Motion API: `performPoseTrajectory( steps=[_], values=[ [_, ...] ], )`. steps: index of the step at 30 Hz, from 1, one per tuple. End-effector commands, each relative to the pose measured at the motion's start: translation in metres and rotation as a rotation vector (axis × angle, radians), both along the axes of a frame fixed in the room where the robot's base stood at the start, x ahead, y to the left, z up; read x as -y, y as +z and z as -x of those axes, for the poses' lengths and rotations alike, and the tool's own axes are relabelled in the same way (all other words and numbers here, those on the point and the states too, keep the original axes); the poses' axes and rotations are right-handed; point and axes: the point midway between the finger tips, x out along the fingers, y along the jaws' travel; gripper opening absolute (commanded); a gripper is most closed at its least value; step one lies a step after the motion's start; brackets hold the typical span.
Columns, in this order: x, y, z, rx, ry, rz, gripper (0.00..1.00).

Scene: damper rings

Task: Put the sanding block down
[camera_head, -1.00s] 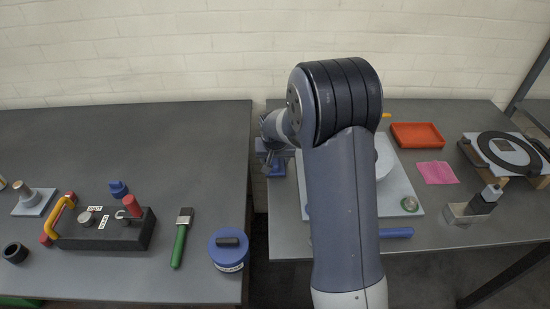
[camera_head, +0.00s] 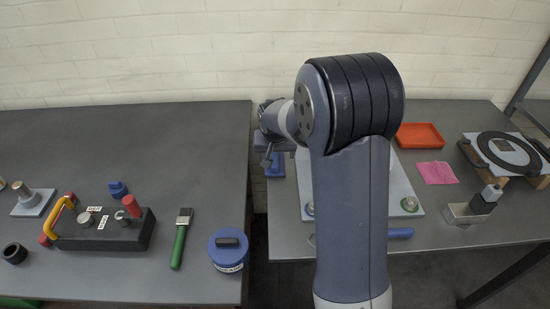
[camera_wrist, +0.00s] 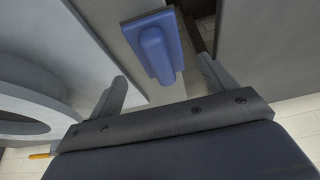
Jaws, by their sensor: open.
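The blue sanding block (camera_wrist: 166,50), a flat base with a rounded grip on top, lies on the right table near that table's left edge. Part of it shows in the head view (camera_head: 276,165), below my gripper (camera_head: 268,152). In the wrist view my gripper (camera_wrist: 161,68) is open, with one finger on each side of the picture and nothing between them. The block appears beyond the fingertips, apart from them.
A gap separates the right table (camera_head: 290,240) from the left table (camera_head: 200,130). A pale plate (camera_head: 400,185) lies right of the block, partly behind my arm. An orange tray (camera_head: 419,136) and pink cloth (camera_head: 436,173) are farther right.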

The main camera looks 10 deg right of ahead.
Motion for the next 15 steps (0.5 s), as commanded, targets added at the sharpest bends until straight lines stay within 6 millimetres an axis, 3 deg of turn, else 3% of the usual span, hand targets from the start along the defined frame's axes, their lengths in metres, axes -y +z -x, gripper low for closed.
performPoseTrajectory(
  steps=[6,15],
  values=[
    [-0.004,0.042,0.016,0.005,0.001,-0.001,0.79],
    [-0.006,0.071,0.028,0.002,0.001,-0.001,0.79]
  ],
)
